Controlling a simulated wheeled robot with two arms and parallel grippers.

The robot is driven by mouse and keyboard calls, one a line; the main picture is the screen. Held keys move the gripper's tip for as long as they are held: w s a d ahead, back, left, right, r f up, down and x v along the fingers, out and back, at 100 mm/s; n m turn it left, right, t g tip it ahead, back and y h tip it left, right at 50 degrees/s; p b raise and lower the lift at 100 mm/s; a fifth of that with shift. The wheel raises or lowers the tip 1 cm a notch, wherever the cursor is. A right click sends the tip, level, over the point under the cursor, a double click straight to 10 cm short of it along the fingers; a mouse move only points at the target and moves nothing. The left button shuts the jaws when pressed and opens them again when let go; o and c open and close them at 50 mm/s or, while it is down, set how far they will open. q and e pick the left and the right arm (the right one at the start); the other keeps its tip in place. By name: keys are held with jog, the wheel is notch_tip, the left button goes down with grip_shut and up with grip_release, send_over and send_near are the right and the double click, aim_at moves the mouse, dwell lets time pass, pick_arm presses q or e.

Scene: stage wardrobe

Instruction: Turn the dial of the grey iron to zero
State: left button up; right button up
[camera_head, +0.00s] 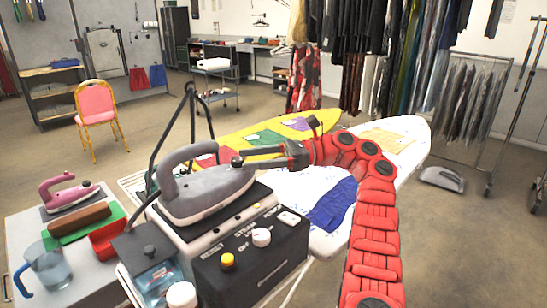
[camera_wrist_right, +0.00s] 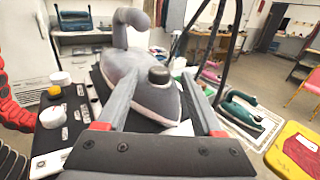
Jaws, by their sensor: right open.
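The grey iron (camera_head: 205,189) rests on top of a black steam station (camera_head: 252,262). A round black dial (camera_head: 237,161) sits on the iron's upper body; its setting is too small to read. In the right wrist view the iron (camera_wrist_right: 140,80) fills the middle, with the dial (camera_wrist_right: 159,75) just beyond and between the fingertips. My right gripper (camera_head: 262,158) comes in from the right and is open, its fingers on either side of the dial. I cannot tell whether they touch it. My left gripper does not show.
The station has a yellow button (camera_head: 227,260) and a white knob (camera_head: 261,237). A pink iron (camera_head: 68,192), brown block (camera_head: 79,219), red tray (camera_head: 108,240) and blue-handled jug (camera_head: 48,268) stand at left. A dark stand rises behind the iron. A green iron (camera_wrist_right: 243,112) stands nearby.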

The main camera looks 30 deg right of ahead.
jog(key=shift+v, duration=2.65)
